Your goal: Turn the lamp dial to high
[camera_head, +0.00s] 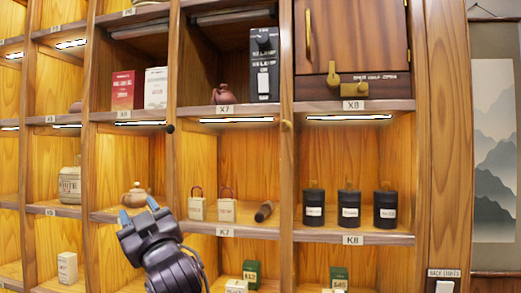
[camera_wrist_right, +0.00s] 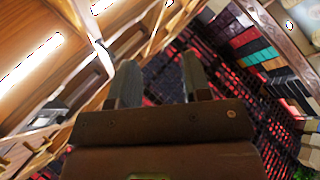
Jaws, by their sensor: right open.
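The lamp control panel (camera_head: 264,72) is a dark upright box at the right side of the X7 compartment, with small white lettering that is hard to read. A round black dial (camera_head: 264,41) sits near its top; I cannot tell its setting. A pale switch (camera_head: 263,84) is lower on the panel. My right gripper (camera_head: 138,210) has bluish fingertips and is open and empty, well to the lower left of the panel and apart from it. In the right wrist view the two dark fingers (camera_wrist_right: 158,78) stand apart with nothing between them. My left gripper is not in view.
A reddish clay teapot (camera_head: 223,95) stands left of the panel. A wooden cabinet door with a brass latch (camera_head: 346,80) is to its right. Black canisters (camera_head: 350,208) and small bags stand on the shelves below. A teapot (camera_head: 136,196) is just behind my right gripper.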

